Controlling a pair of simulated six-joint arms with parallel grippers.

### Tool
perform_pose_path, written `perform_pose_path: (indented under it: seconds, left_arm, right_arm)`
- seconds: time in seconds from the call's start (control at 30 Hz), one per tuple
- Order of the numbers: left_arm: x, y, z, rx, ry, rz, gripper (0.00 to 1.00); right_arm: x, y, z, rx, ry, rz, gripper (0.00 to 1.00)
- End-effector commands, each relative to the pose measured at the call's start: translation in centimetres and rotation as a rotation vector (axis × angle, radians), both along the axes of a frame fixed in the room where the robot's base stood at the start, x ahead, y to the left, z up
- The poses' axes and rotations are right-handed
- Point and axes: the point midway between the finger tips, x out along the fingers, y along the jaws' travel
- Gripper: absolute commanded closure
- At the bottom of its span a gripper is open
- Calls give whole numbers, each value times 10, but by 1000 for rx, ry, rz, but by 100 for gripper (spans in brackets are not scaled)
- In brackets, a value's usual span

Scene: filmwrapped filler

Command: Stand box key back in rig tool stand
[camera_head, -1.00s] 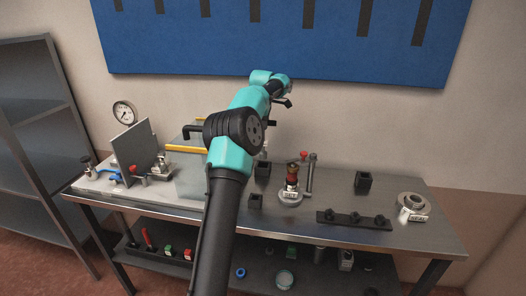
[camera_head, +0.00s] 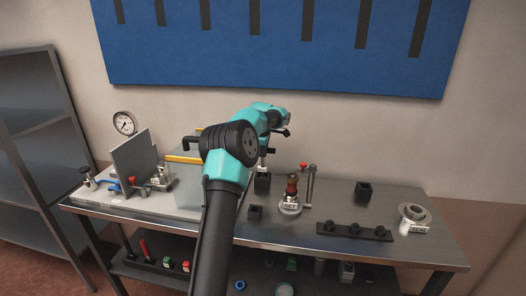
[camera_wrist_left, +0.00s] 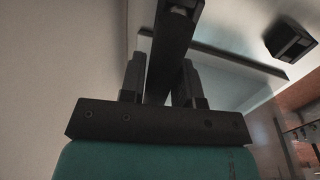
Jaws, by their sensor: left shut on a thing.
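My left gripper (camera_head: 265,147) is above the back middle of the bench, partly hidden by my arm. In the left wrist view, its two fingers (camera_wrist_left: 162,82) are shut on a long dark bar, which looks like the box key (camera_wrist_left: 172,45). In the head view the key is hard to make out. A black square holder (camera_head: 262,184) stands just below the gripper. I cannot tell whether the key touches it. Two similar black holders stand nearby, one in front (camera_head: 255,212) and one to the right (camera_head: 363,191). Which is the tool stand is unclear. My right gripper is not in view.
A round base with a brown-topped fitting (camera_head: 291,190) and an upright grey post (camera_head: 310,184) stand right of the gripper. A black rack with knobs (camera_head: 355,230) and a metal ring (camera_head: 412,213) lie farther right. A clear-sided box (camera_head: 185,184) is at left.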

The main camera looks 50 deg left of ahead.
Motion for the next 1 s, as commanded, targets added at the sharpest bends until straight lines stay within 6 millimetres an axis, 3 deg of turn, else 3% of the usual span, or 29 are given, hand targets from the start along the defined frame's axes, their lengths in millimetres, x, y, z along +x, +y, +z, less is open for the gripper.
perform_pose_path:
  seconds: [0.37,0.4,0.6,1.0]
  left_arm:
    - [0,0,-3,1,-1,0,100]
    - [0,0,-3,0,0,0,66]
    - [0,0,-3,0,0,0,47]
    - [0,0,3,0,-2,0,44]
  right_arm:
    - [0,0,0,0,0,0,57]
    - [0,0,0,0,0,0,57]
    - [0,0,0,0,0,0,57]
    - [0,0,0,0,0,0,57]
